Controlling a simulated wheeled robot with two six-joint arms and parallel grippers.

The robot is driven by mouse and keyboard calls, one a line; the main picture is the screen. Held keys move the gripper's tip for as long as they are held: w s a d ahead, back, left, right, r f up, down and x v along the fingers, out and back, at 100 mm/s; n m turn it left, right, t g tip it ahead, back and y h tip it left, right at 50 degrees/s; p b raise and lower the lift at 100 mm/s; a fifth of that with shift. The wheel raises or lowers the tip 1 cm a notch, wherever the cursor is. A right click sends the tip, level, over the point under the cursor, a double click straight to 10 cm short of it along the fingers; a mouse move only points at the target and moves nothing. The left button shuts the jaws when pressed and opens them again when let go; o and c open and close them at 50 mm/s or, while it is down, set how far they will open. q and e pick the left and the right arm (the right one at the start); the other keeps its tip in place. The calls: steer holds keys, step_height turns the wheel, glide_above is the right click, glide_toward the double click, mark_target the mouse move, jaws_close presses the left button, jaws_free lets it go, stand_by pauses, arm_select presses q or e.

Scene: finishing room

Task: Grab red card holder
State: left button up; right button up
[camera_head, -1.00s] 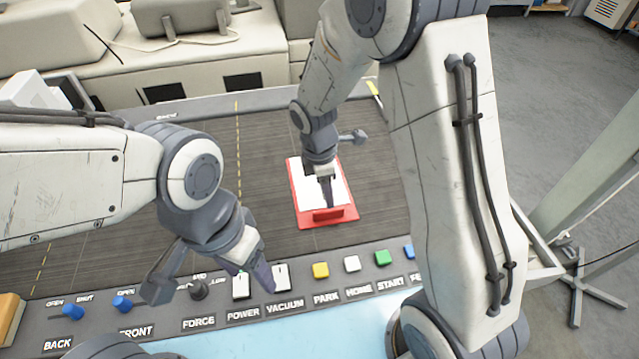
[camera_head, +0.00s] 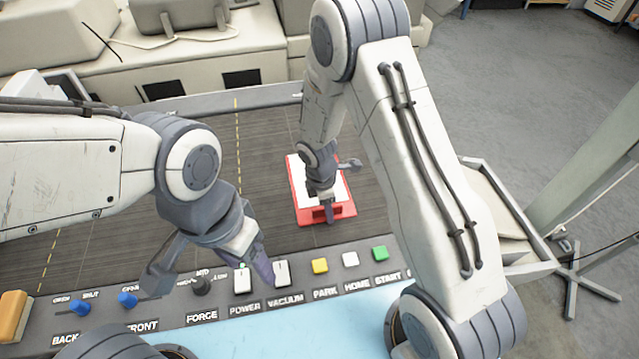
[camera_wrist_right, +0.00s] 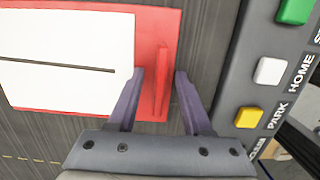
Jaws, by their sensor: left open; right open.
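The red card holder (camera_head: 304,216) lies flat on the dark striped bed, with a white sheet on it. In the right wrist view, the red card holder (camera_wrist_right: 150,22) has a raised red grip along its edge. My right gripper (camera_wrist_right: 160,74) is open, with one finger on each side of that grip. Gaps show between the grip and both fingers. In the head view my right gripper (camera_head: 328,211) is over the holder's near edge and partly hides it. My left gripper (camera_head: 214,282) is open and empty above the control panel.
The control panel (camera_head: 215,315) with knobs, switches and coloured buttons runs along the near edge of the bed. Pale machine housings (camera_head: 190,60) stand at the back. The bed between the left gripper and the holder is clear.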

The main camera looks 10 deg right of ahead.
stand_by(0.3)
jaws_close()
stand_by(1.3)
